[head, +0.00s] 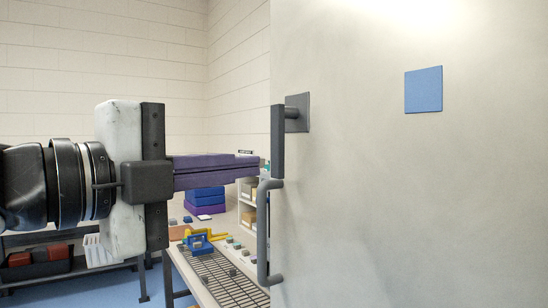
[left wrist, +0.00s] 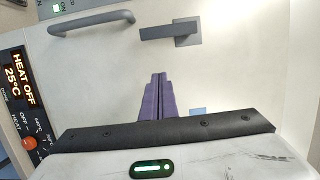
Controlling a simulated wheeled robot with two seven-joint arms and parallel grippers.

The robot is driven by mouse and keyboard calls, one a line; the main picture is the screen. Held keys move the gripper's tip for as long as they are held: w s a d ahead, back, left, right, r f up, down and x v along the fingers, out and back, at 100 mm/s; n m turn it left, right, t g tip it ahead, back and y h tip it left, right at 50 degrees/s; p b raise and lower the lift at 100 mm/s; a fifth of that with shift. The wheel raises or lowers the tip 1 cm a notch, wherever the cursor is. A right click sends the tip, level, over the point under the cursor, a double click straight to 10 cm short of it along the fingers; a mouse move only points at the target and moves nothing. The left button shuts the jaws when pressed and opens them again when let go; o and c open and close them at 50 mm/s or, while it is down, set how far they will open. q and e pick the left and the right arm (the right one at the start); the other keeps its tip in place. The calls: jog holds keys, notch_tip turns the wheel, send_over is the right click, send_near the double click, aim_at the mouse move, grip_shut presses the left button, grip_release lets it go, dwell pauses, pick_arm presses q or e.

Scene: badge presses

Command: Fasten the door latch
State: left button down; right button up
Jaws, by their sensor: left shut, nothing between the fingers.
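The door (head: 400,210) is a large pale panel filling the right of the head view. Its latch is a dark grey lever (head: 277,142) on a square plate (head: 299,112), and the lever hangs straight down. In the left wrist view the lever (left wrist: 158,33) points left, towards the handle. My left gripper (head: 256,166) has purple fingers, shut and empty, level with the lever's lower end and just left of it. In the left wrist view the fingertips (left wrist: 158,76) appear apart from the lever. My right gripper is in neither view.
A grey bar handle (head: 264,232) is on the door right below the lever. A blue square (head: 423,90) is higher on the door. A control panel (left wrist: 18,90) reads HEAT OFF 25°C. Behind stands a table with a wire rack (head: 220,272) and a yellow-blue item (head: 200,241).

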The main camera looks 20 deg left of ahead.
aim_at(273, 159)
pick_arm(q)
jog(key=shift+r, duration=0.1)
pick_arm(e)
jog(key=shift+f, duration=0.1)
